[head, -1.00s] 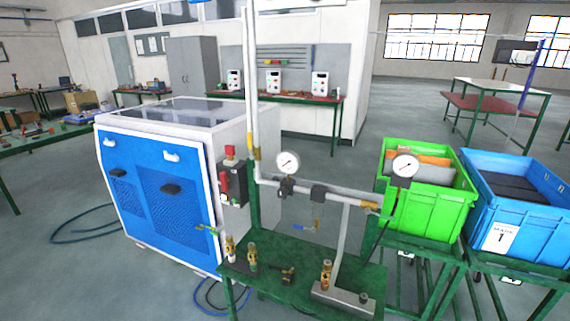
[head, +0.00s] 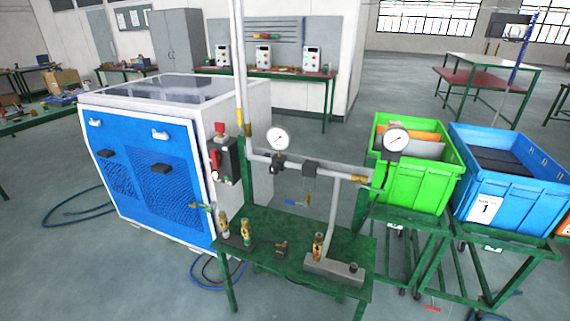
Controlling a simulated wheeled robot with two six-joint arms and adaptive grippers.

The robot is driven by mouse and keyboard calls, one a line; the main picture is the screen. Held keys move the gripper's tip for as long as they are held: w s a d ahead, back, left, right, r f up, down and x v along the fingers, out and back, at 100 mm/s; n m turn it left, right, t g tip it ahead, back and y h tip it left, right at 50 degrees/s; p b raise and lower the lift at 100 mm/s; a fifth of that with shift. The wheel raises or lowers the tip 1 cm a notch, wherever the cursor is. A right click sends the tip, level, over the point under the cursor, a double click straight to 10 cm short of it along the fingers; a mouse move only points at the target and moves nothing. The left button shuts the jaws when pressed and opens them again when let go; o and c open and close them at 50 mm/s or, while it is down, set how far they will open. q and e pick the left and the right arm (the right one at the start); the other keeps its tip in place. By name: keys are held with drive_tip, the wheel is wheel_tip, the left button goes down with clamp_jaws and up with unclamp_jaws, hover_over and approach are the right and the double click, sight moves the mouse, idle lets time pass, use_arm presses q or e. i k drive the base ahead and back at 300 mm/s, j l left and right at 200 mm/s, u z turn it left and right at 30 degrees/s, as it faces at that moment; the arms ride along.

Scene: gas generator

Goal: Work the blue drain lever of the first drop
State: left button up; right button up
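A second gauge (head: 396,139) is at the pipe's right end. Another small yellow-green lever (head: 203,206) shows at the left, before the blue machine. Neither of my grippers is in view.
A green bench (head: 270,262) under the pipe carries several brass fittings, one at its left (head: 224,228). A blue-fronted machine (head: 145,180) stands left. A green crate (head: 415,185) and a blue crate (head: 500,205) stand right on green stands. Hoses lie on the floor.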

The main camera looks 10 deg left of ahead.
sight(305, 204)
drive_tip(key=i+l+u, duration=0.1)
drive_tip(key=l, duration=0.5)
drive_tip(key=i+l+u, duration=0.1)
drive_tip(key=i+l, duration=0.15)
drive_tip(key=l, duration=0.4)
drive_tip(key=i+l+u, duration=0.1)
drive_tip(key=l, duration=0.5)
drive_tip(key=i+l+u, duration=0.1)
drive_tip(key=l, duration=0.55)
drive_tip(key=i+l+u, duration=0.1)
drive_tip(key=l, duration=0.55)
